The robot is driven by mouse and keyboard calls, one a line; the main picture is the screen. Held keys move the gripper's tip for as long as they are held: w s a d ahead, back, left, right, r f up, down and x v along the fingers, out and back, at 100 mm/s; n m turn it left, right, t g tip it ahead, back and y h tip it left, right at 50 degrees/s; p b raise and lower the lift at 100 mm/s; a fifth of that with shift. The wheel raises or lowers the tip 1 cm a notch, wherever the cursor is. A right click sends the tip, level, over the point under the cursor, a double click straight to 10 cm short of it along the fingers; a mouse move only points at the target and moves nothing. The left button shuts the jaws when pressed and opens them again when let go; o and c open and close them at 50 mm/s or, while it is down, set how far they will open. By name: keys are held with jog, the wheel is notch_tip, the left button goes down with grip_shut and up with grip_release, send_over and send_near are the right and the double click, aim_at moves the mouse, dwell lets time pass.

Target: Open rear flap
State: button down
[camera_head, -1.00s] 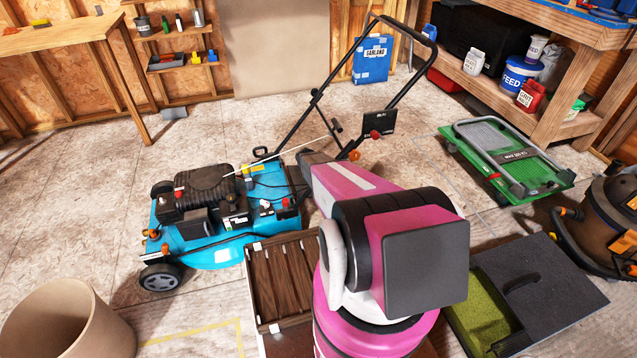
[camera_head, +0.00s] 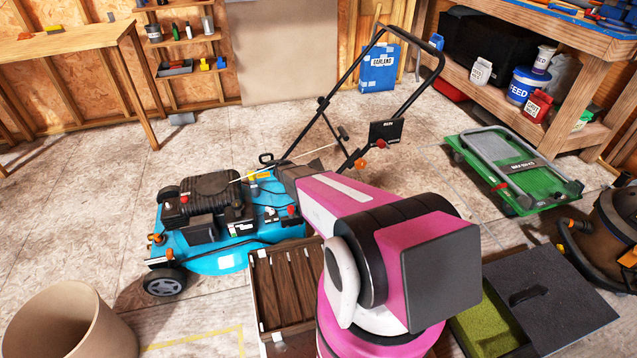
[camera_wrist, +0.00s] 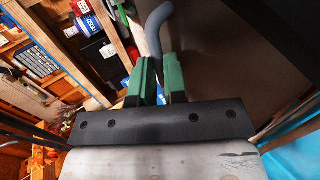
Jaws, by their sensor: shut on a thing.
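The turquoise mower (camera_head: 226,262) stands on the floor left of my arm, its black handlebar (camera_head: 347,75) rising behind. My gripper does not show in the head view, where my pink arm covers the mower's rear. In the wrist view my gripper (camera_wrist: 160,75) has its green fingers close together around a grey curved handle (camera_wrist: 155,28). A large dark panel (camera_wrist: 235,50), seemingly the rear flap, fills the upper right beside the fingers. A turquoise part of the mower (camera_wrist: 295,155) shows at lower right. The flap's hinge and how far it stands open cannot be seen.
A wooden slatted crate (camera_head: 256,305) stands close in front of the mower. A beige bin (camera_head: 65,325) is at lower left. A green folded trolley (camera_head: 535,190), a dark mat or lid (camera_head: 555,310) and a brown vacuum (camera_head: 605,215) are at right. Floor behind the mower is clear.

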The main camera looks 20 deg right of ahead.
jog(key=shift+a+r, duration=0.25)
jog(key=shift+a, duration=0.25)
jog(key=c, duration=1.2)
grip_release()
jog(key=shift+o, duration=0.2)
jog(key=shift+a+r, duration=0.1)
jog(key=v, duration=1)
jog(key=shift+a+r, duration=0.15)
jog(key=shift+a, duration=0.1)
